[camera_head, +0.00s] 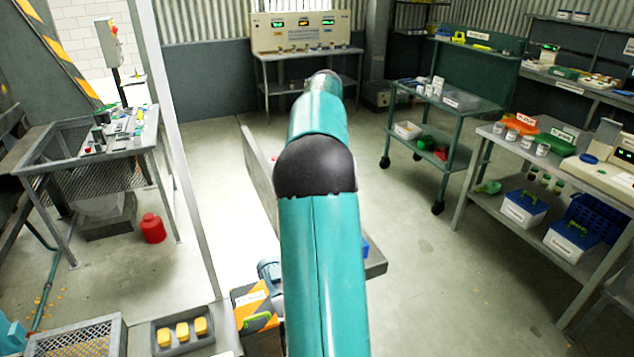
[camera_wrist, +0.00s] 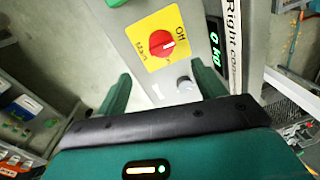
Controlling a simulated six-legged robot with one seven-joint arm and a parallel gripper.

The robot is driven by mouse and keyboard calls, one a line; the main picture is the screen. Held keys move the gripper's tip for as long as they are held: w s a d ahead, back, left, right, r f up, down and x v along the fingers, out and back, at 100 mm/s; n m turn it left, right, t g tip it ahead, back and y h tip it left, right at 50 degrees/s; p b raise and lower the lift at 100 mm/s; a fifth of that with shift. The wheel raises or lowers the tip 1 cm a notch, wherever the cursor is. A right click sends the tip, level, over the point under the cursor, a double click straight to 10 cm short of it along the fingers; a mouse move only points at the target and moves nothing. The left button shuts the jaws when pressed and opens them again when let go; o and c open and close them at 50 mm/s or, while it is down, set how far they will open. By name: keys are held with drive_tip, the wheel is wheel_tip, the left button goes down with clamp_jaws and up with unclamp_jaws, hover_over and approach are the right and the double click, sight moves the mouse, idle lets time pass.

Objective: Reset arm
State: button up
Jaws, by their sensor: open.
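My teal arm reaches forward and up through the middle of the head view, and my gripper is hidden there behind its links. In the wrist view my gripper (camera_wrist: 160,92) shows two teal fingers spread apart, with nothing between them that I can see held. Beyond the fingers is a grey control panel (camera_wrist: 138,55) with a red rotary knob (camera_wrist: 162,44) on a yellow plate. A small grey knob (camera_wrist: 184,84) is just below it, near the right finger. I cannot tell the distance from the fingers to the panel.
In the wrist view a digital readout (camera_wrist: 215,45) is right of the panel. In the head view a wheeled cart (camera_head: 445,100) and a shelf bench (camera_head: 490,137) stand at the right. A metal table (camera_head: 60,158) and a red container (camera_head: 153,228) are at the left. The right-hand floor (camera_head: 440,270) is clear.

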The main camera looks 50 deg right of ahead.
wheel_tip(320, 180, up, 2)
idle(0.7)
drive_tip(key=w+a+r+n+t, duration=0.1)
drive_tip(key=a+r+n, duration=0.15)
drive_tip(key=a, duration=1.05)
drive_tip(key=a+r+n+t, duration=0.1)
drive_tip(key=a+r, duration=0.3)
drive_tip(key=a, duration=1)
drive_tip(key=s+a+f+n+t, duration=0.1)
drive_tip(key=s+a+f+n, duration=0.1)
drive_tip(key=s+a+f, duration=0.2)
drive_tip(key=s+a+f+n+t, duration=0.2)
drive_tip(key=s+a+f, duration=0.2)
drive_tip(key=s+a, duration=0.6)
drive_tip(key=a, duration=0.8)
drive_tip(key=shift+a+h, duration=0.15)
drive_tip(key=shift+h, duration=0.15)
